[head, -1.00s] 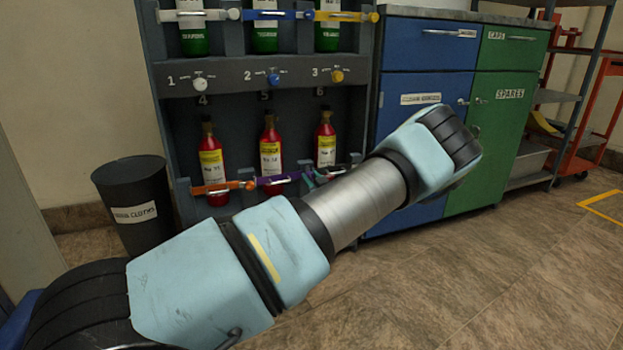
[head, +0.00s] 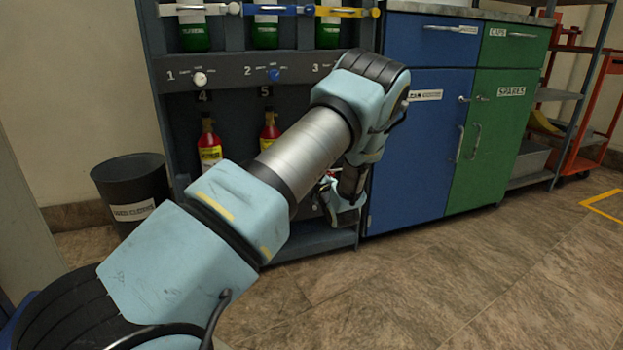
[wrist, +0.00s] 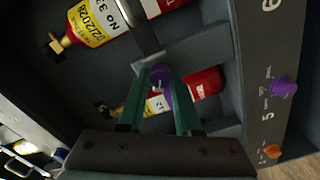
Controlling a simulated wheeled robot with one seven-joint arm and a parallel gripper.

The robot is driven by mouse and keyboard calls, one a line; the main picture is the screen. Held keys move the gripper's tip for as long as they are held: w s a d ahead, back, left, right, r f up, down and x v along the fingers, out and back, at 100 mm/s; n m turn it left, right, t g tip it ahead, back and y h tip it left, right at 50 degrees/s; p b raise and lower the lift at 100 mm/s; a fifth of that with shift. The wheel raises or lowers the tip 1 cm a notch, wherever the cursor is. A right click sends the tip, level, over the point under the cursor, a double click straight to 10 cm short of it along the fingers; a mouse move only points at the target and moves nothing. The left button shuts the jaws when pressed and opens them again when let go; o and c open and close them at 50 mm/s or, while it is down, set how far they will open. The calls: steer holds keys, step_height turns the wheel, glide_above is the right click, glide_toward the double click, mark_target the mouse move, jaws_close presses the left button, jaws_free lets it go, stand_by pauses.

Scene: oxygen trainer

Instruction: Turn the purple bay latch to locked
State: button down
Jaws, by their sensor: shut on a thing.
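The purple bay latch (wrist: 160,73) shows in the wrist view as a purple, rounded end between my two green fingers. My gripper (wrist: 159,80) is shut on it, with a finger on each side. Much of the latch is hidden by the fingers, so I cannot tell its full angle. A red bottle (wrist: 206,83) with a yellow and white label lies behind the latch in the wrist view. In the head view my arm covers the latch, and my gripper (head: 342,205) is partly seen low at the rack's right side.
A purple knob (wrist: 283,87) and an orange knob (wrist: 272,151) sit on the panel at the wrist view's right. The rack (head: 225,73) stands beside a blue cabinet (head: 415,140). A black bin (head: 130,185) stands left.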

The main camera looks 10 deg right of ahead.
steer(key=n+b, duration=0.2)
steer(key=n, duration=0.3)
steer(key=shift+f+n+b, duration=0.1)
steer(key=shift+n+b, duration=0.25)
steer(key=shift+n, duration=0.05)
stand_by(0.4)
steer(key=c, duration=0.6)
jaws_free()
steer(key=s+d+p, duration=0.1)
steer(key=s+p, duration=0.2)
steer(key=s, duration=0.7)
steer(key=shift+s+d, duration=0.2)
steer(key=shift+s, duration=0.2)
